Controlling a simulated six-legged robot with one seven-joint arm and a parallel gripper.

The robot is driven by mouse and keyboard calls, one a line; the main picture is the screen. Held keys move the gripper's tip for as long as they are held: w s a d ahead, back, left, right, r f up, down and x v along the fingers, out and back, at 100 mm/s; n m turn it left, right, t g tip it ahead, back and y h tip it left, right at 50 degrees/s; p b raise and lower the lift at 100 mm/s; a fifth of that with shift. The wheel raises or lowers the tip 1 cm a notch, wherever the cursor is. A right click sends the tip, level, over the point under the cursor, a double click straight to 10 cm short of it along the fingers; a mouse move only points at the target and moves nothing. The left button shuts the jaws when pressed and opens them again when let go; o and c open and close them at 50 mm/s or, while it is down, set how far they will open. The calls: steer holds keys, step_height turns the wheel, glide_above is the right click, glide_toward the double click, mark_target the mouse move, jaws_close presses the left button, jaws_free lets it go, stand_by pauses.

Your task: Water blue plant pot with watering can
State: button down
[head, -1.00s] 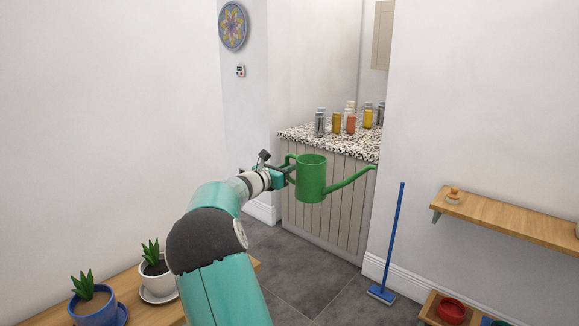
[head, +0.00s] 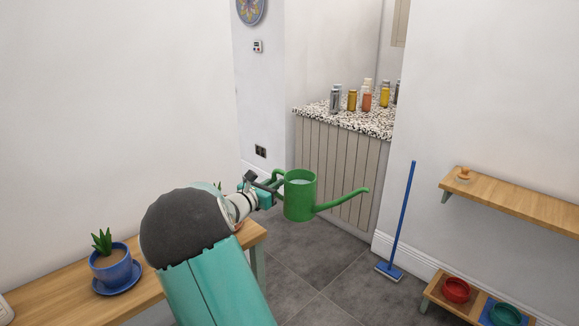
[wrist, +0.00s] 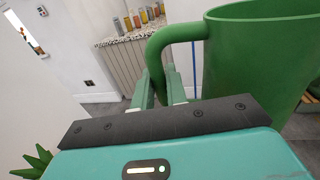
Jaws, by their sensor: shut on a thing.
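My gripper (head: 273,186) is shut on the handle of a green watering can (head: 299,196), held upright in the air with its spout to the right. The wrist view shows the can's handle (wrist: 158,62) between my fingers and its body (wrist: 255,60) at the right. The blue plant pot (head: 111,265) holds a green spiky plant and stands on a blue saucer on the wooden bench at the left. The can is well to the right of the blue pot, apart from it. My arm hides most of the white pot, though a leaf tip shows above the arm.
The wooden bench (head: 70,290) runs along the left wall. A speckled counter (head: 345,120) with bottles and jars stands behind the can.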

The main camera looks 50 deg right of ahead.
steer(key=a+f+n+t+y, duration=0.1)
steer(key=a+f+n+t, duration=0.1)
steer(key=a+f, duration=0.6)
steer(key=a+f+n+t+y, duration=0.1)
steer(key=a+f+t, duration=0.3)
steer(key=a, duration=1.7)
steer(key=a+f+n+t+y, duration=0.1)
steer(key=a+f+n+t, duration=0.2)
steer(key=a+f, duration=0.9)
steer(key=a, duration=0.3)
steer(key=shift+s+a+f+n+y, duration=0.15)
steer(key=shift+s+a+n+y, duration=0.15)
steer(key=shift+s, duration=0.05)
steer(key=shift+a+t, duration=0.15)
steer(key=shift+t, duration=0.25)
